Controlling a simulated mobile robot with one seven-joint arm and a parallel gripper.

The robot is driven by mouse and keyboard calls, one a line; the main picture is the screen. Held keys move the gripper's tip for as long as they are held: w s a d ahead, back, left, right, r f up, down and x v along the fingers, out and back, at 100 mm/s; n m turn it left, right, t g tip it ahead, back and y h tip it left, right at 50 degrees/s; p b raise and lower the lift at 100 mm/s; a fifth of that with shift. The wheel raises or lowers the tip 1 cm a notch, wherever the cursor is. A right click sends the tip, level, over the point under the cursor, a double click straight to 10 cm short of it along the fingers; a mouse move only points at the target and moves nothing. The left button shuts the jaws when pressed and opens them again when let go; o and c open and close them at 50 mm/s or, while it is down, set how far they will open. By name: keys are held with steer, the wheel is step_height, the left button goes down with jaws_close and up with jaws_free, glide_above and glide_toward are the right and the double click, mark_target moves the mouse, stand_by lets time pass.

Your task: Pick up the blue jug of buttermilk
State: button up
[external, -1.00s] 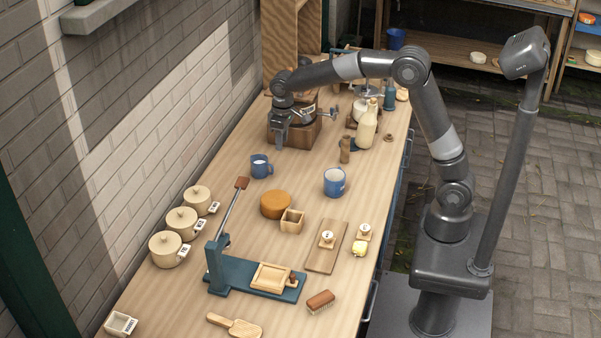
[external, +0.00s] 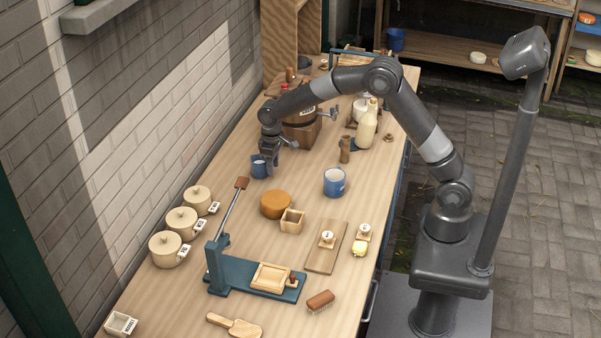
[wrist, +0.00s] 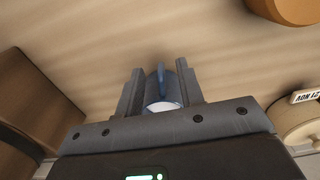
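The small blue jug (external: 258,168) stands on the table near the wall side, partly hidden behind my gripper (external: 269,165). In the wrist view the jug (wrist: 161,88) shows between the two fingers of my gripper (wrist: 161,80), with white liquid inside and its handle pointing up the picture. The fingers are apart, one on each side of the jug. I cannot tell whether they touch it. A larger blue mug (external: 334,182) with pale contents stands to the right.
A wooden churn (external: 302,132) stands behind the jug. A bottle (external: 367,128) and small brown jug (external: 345,150) are right of it. An orange-brown round (external: 275,204) and lidded pots (external: 197,199) lie in front. Bare table surrounds the larger mug.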

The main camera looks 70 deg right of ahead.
step_height(320, 180, down, 3)
steer(key=shift+w+f, duration=0.1)
jaws_close()
stand_by(0.3)
